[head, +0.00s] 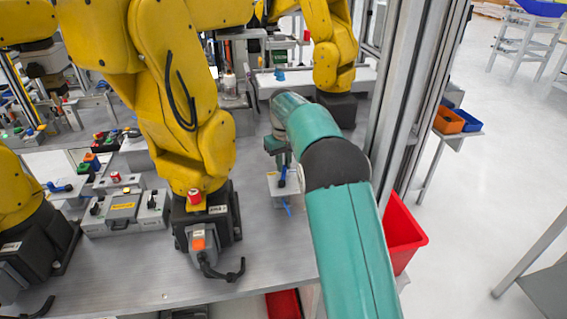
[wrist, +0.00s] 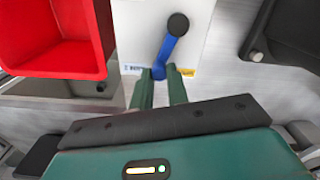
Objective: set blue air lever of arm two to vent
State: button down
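The blue air lever (wrist: 167,52) is on a white panel (wrist: 135,30) in the wrist view. Its dark round pivot is at the upper right and its handle slants down and slightly left. My gripper (wrist: 159,76) has its two green fingertips on either side of the handle's free end. Whether they press on it cannot be told. In the head view, my gripper (head: 281,158) is above a small white box (head: 282,188) with blue parts, right of the yellow arm two (head: 197,130). The fingertips are too small to make out there.
A red bin (wrist: 58,40) is at the upper left of the wrist view; a red bin (head: 400,235) also hangs at the table's right edge. A dark block (wrist: 288,35) is at the wrist view's right. Another blue lever (head: 60,187) is far left. The table's front is mostly bare.

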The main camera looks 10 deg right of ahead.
jog(key=shift+w+a+r+n, duration=0.1)
jog(key=shift+a+n, duration=0.4)
jog(key=shift+n, duration=0.5)
jog(key=shift+a+n, duration=0.45)
jog(key=shift+n, duration=0.55)
jog(key=c, duration=1.4)
grip_release()
jog(key=shift+o, duration=0.2)
notch_tip(320, 180, up, 8)
jog(key=shift+f, duration=0.25)
